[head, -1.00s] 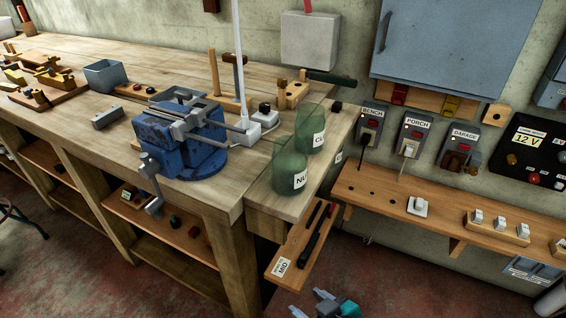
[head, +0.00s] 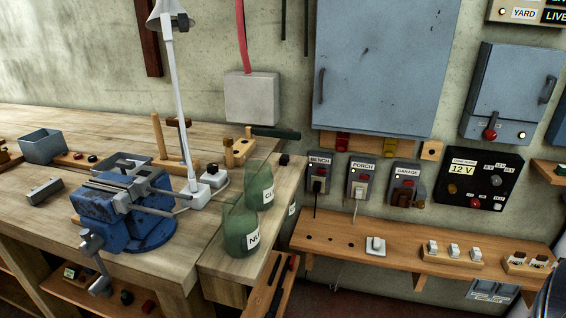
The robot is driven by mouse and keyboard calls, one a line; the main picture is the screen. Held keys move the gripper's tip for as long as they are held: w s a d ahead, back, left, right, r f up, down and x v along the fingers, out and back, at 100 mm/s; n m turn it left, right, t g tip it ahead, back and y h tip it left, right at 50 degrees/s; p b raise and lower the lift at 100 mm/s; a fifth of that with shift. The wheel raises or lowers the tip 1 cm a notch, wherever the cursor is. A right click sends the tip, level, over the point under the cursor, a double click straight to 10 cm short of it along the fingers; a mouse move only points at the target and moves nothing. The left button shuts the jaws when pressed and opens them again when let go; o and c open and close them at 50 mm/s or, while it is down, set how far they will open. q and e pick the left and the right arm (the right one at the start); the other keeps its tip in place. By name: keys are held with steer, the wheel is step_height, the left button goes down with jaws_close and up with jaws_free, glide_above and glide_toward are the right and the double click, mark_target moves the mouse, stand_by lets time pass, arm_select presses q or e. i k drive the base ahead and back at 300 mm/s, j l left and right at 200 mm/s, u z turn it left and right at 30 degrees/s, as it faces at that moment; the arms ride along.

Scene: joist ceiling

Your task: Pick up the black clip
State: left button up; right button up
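I cannot pick out a black clip with certainty. A small black object (head: 283,160) sits on the bench's right end, behind the green jars, but it is too small to identify. One green jar (head: 258,187) has a label starting "CL", and the green jar in front of it (head: 240,228) has a label starting "NU". Their contents do not show clearly. Neither of my grippers shows in the head view.
A blue vise (head: 125,215) is mounted on the wooden bench (head: 60,225). A white lamp (head: 178,90) stands behind it. A shelf (head: 395,252) with switches runs along the wall at right, below socket boxes (head: 361,180) and a blue cabinet (head: 385,70). A dark shape fills the lower right corner.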

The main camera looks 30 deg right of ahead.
mark_target(284, 159)
steer(key=l, duration=0.7)
steer(key=i+l, duration=0.1)
steer(key=l, duration=0.6)
steer(key=l+u, duration=0.35)
steer(key=l, duration=0.4)
